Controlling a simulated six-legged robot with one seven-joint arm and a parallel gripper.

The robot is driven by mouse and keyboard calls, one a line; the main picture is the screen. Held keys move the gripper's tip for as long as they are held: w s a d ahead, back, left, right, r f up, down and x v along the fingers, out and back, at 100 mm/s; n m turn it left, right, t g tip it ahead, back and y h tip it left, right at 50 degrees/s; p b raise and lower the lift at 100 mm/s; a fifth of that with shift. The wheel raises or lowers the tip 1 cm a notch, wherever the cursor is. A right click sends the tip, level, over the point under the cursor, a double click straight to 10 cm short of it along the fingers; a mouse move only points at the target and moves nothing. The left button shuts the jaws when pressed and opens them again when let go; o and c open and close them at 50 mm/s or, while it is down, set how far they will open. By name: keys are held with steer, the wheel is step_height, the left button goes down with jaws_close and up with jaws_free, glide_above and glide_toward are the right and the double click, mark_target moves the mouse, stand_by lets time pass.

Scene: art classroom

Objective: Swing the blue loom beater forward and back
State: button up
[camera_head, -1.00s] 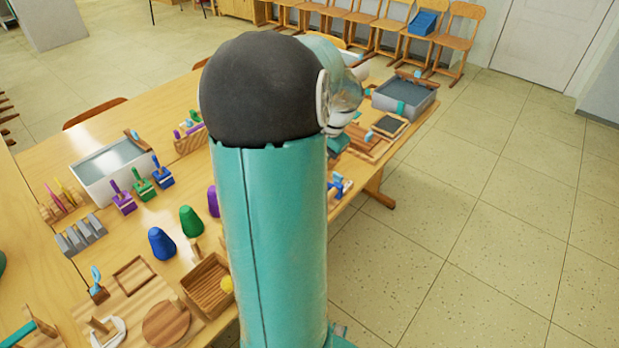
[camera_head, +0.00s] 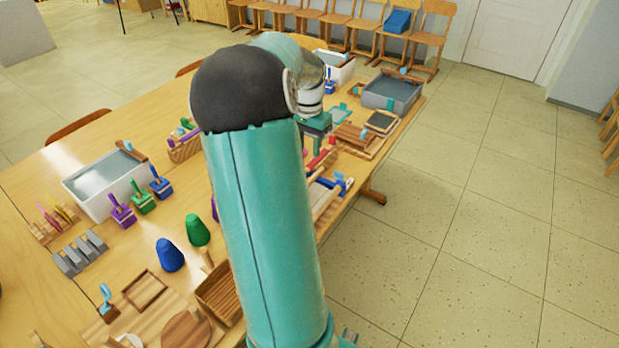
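A blue part (camera_head: 340,184), which looks like the loom beater, sits on a light wooden frame (camera_head: 326,200) at the table's right edge. My arm covers the left side of this frame, so only part of it shows. My arm stands large in the middle of the view and bends away over the table. I see no clear contact with the blue part.
The wooden table (camera_head: 88,166) is crowded. A grey bin (camera_head: 392,92) and wooden boards stand beyond the frame. A white tray (camera_head: 108,182), coloured brushes, a blue cone (camera_head: 169,256) and a green cone (camera_head: 197,231) are left of my arm. Open tiled floor (camera_head: 450,220) lies right.

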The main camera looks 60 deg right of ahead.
mark_target(309, 181)
step_height(309, 181, down, 12)
steer(key=shift+f, duration=0.1)
stand_by(0.4)
jaws_close()
